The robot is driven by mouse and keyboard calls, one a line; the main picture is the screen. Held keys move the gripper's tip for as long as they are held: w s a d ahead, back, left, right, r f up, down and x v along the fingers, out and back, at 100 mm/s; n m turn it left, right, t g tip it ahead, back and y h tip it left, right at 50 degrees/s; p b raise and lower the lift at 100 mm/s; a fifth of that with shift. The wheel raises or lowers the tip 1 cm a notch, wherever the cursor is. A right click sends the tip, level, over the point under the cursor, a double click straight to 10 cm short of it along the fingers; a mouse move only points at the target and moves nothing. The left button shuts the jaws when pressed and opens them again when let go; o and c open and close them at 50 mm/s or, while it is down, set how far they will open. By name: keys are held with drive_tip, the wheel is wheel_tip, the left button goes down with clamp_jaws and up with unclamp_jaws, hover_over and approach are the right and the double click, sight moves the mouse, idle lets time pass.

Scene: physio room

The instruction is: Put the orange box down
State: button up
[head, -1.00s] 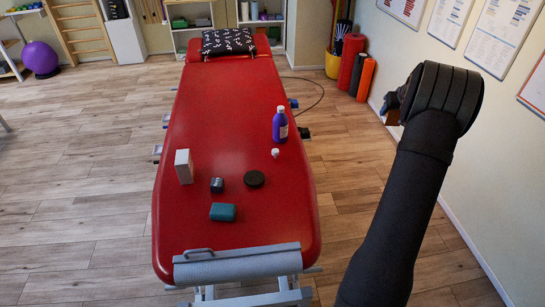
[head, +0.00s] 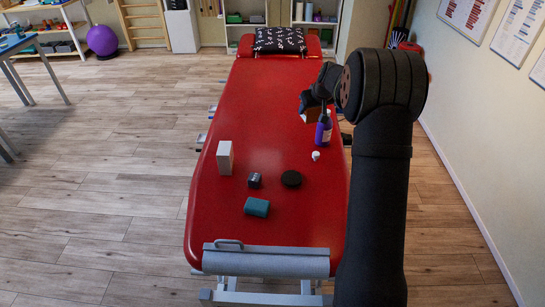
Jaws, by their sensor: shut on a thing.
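My gripper (head: 314,100) is shut on the orange box (head: 310,115), a small brownish-orange shape partly hidden by the dark fingers. The box shows in front of the far right part of the red treatment table (head: 270,110), just up and left of the purple bottle (head: 324,136). I cannot tell how high the box is above the table or whether it touches the bottle. My arm covers part of the table's right edge.
On the table stand a white box (head: 225,157), a small dark box (head: 254,180), a black disc (head: 291,178), a teal block (head: 257,207) and a small white item (head: 315,155). A patterned pillow (head: 279,39) lies at the far end. The table's middle is clear.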

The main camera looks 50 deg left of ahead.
wheel_tip(320, 180, down, 11)
drive_tip(key=s+a, duration=0.2)
drive_tip(key=s+a+f, duration=0.1)
drive_tip(key=a+f, duration=0.1)
drive_tip(key=a, duration=0.1)
drive_tip(key=s+a+f, duration=0.2)
drive_tip(key=a, duration=0.1)
drive_tip(key=s+a+f, duration=0.2)
drive_tip(key=a+f, duration=0.1)
drive_tip(key=a, duration=0.1)
drive_tip(key=shift+f, duration=0.1)
drive_tip(key=shift+a+f, duration=0.1)
drive_tip(key=shift+f, duration=1.85)
drive_tip(key=shift+f, duration=0.1)
drive_tip(key=o, duration=1)
